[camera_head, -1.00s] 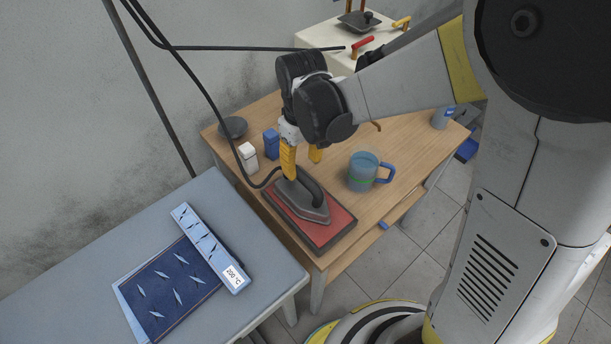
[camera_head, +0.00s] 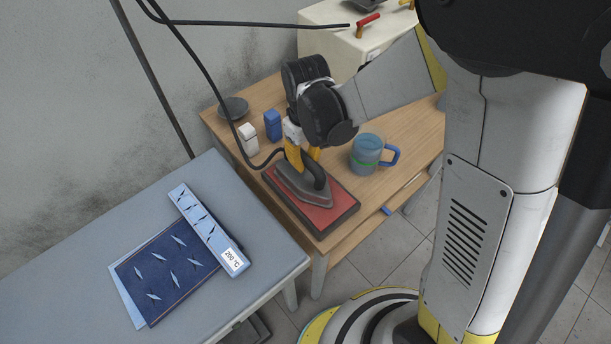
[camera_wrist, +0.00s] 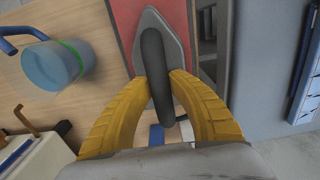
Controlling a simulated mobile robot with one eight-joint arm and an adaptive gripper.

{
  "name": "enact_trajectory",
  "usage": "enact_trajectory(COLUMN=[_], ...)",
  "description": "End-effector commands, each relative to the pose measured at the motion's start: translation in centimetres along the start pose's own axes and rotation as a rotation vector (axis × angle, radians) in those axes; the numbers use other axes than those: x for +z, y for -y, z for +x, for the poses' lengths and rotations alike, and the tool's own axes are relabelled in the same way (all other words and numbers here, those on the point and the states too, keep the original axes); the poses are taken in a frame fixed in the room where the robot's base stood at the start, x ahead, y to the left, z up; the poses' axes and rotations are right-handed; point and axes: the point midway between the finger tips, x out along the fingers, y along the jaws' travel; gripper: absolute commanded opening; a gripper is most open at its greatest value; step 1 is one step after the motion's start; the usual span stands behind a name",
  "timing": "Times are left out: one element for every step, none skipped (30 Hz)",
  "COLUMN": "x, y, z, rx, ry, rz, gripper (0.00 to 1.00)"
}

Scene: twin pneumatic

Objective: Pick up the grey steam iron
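The grey steam iron (camera_head: 301,189) sits on a red pad (camera_head: 336,212) on the wooden table, its soleplate flat and its pointed end toward the pad's near edge. My gripper (camera_head: 305,161) is right above the iron, its yellow fingers reaching down to the handle. In the wrist view, my gripper (camera_wrist: 159,77) has one fingertip on each side of the dark handle (camera_wrist: 157,62), both appearing to touch it. The grey tip of the iron (camera_wrist: 174,36) shows beyond the handle. I see no clear gap between the iron and the pad.
A blue mug (camera_head: 366,151) stands right of the iron. A blue box (camera_head: 272,125), a white box (camera_head: 248,139) and a dark dish (camera_head: 233,107) stand behind left. A black cord hangs to the iron. The grey ironing table (camera_head: 60,240) holds folded blue cloth (camera_head: 168,274).

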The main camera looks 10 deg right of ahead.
Motion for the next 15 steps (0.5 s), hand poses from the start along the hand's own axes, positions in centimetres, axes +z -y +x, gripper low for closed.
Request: enact_trajectory(x=[-0.01, -0.02, -0.01, -0.01, -0.01, -0.01, -0.02, -0.02, -0.02, -0.02, -0.02, -0.03, -0.03, -0.03, -0.02], y=[0.0, 0.0, 0.0, 0.0, -0.01, -0.01, -0.01, -0.01, -0.01, -0.01, -0.01, -0.01, -0.01, -0.01, -0.01], z=[-0.01, -0.01, -0.08, -0.08, -0.08, -0.07, -0.07, -0.08, -0.11, -0.15, -0.22, -0.35, -0.48, -0.65, -0.91], rx=[0.0, 0.0, 0.0, 0.0, 0.0, 0.0, 0.0, 0.0, 0.0, 0.0, 0.0, 0.0, 0.0, 0.0, 0.0], ry=[0.0, 0.0, 0.0, 0.0, 0.0, 0.0, 0.0, 0.0, -0.001, -0.001, -0.001, -0.001, -0.001, -0.001, -0.001], rz=[0.0, 0.0, 0.0, 0.0, 0.0, 0.0, 0.0, 0.0, 0.0, 0.0, 0.0, 0.0, 0.0, 0.0, 0.0], gripper=[0.0, 0.0, 0.0, 0.0, 0.0, 0.0, 0.0, 0.0, 0.0, 0.0, 0.0, 0.0, 0.0, 0.0, 0.0])
